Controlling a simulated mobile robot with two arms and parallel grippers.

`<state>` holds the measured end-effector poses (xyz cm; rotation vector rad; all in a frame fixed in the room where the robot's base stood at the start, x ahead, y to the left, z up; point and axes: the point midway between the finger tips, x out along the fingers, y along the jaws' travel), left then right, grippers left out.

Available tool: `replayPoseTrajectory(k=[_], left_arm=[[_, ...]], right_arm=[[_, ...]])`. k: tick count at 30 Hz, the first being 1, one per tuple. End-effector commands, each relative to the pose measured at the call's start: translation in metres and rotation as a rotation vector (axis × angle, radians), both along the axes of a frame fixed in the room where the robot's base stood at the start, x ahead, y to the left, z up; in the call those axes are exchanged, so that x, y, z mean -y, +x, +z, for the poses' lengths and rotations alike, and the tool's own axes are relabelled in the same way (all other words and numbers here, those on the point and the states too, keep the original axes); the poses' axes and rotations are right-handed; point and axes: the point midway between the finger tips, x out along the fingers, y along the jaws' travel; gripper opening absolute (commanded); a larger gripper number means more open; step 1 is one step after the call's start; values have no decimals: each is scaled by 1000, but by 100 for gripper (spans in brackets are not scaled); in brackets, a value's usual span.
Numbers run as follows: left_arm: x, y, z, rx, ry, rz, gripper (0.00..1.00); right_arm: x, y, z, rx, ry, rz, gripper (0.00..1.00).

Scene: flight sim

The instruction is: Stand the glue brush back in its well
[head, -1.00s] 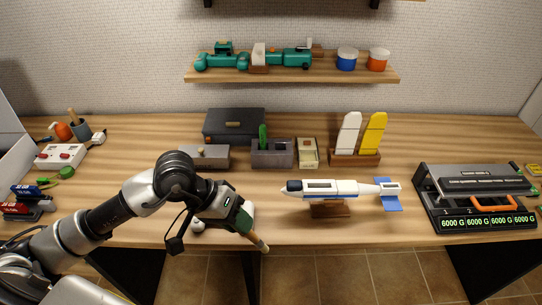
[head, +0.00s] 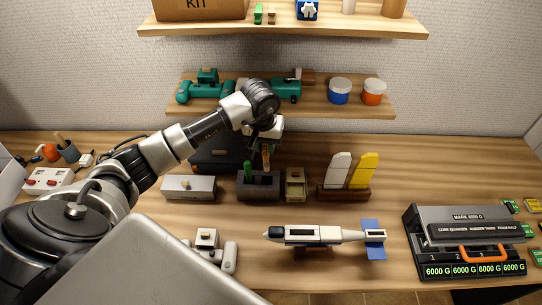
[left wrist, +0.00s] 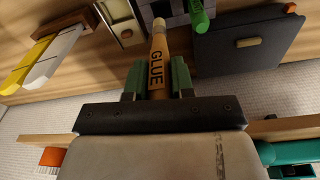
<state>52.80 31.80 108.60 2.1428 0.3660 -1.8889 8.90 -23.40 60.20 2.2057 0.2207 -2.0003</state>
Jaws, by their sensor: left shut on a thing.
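My left gripper (head: 265,140) is shut on the glue brush (head: 266,158), above the grey block with wells (head: 258,187). In the left wrist view the brush (left wrist: 157,62), tan and lettered GLUE, sits between the green fingers (left wrist: 158,78) and points away from the palm. Its far end is close to the block (left wrist: 174,10); I cannot tell whether it has entered a well. A green item (head: 247,169) stands in the block's left part, beside the brush. My right gripper is out of view.
A dark case (left wrist: 250,42) lies behind the block. A grey box (head: 188,188) is on its left, a cream box (head: 295,186) on its right. The shelf (head: 320,110) is just behind my arm.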

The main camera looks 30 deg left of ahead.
Motion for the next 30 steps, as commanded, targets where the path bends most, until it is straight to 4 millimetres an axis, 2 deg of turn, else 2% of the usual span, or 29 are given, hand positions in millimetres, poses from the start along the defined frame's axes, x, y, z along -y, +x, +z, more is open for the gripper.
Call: replayPoseTrajectory(k=[4,11,18,30], left_arm=[[-6,4,5,-10,27,23,0],[-7,5,-3,-10,28,25,0],[-6,4,-20,-12,27,24,0],[-6,4,-52,-11,26,24,0]], right_arm=[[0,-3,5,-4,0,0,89],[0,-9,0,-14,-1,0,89],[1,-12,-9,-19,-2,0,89],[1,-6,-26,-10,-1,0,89]])
